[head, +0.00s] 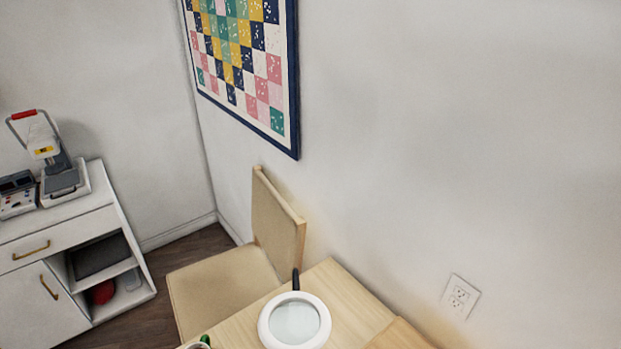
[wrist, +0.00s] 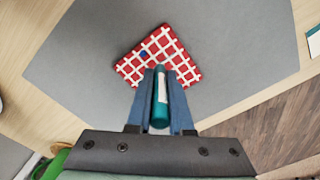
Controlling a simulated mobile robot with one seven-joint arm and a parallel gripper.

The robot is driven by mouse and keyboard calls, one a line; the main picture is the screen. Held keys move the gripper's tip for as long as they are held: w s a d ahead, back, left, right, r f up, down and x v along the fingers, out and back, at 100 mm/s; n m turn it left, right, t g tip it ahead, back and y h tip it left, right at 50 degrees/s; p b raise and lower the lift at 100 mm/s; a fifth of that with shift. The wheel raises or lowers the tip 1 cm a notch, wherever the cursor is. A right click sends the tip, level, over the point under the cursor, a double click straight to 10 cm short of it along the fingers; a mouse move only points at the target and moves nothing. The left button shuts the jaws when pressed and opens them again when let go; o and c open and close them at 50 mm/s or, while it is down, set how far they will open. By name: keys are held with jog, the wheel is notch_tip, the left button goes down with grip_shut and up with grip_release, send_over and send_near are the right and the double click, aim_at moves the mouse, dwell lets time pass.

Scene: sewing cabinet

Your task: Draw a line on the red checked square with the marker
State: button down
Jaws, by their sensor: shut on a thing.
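The red checked square (wrist: 178,50) lies on a grey mat (wrist: 84,62) in the upper middle of the wrist view. A small blue mark (wrist: 144,55) shows on its left part. My gripper (wrist: 160,76) is shut on the marker (wrist: 160,110), a teal pen with a white label band. The marker points toward the square, and its far end overlaps the square's near edge in the picture. I cannot tell whether the tip touches the cloth. The head view shows neither the square, the marker nor my gripper.
The mat lies on a light wooden table (wrist: 28,52), with a wooden floor at the lower right. A green object (wrist: 52,164) is at the lower left. In the head view, a round white magnifier (head: 266,325) stands on the table, beside a beige chair (head: 225,285) and the wall.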

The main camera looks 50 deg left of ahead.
jog(key=shift+w+a, duration=0.1)
jog(key=shift+a, duration=2)
dwell(1.8)
jog(key=shift+r+p, duration=0.3)
jog(key=shift+p, duration=0.1)
dwell(0.8)
jog(key=shift+r+p, duration=2.25)
jog(key=shift+p, duration=0.05)
jog(key=shift+w, duration=0.1)
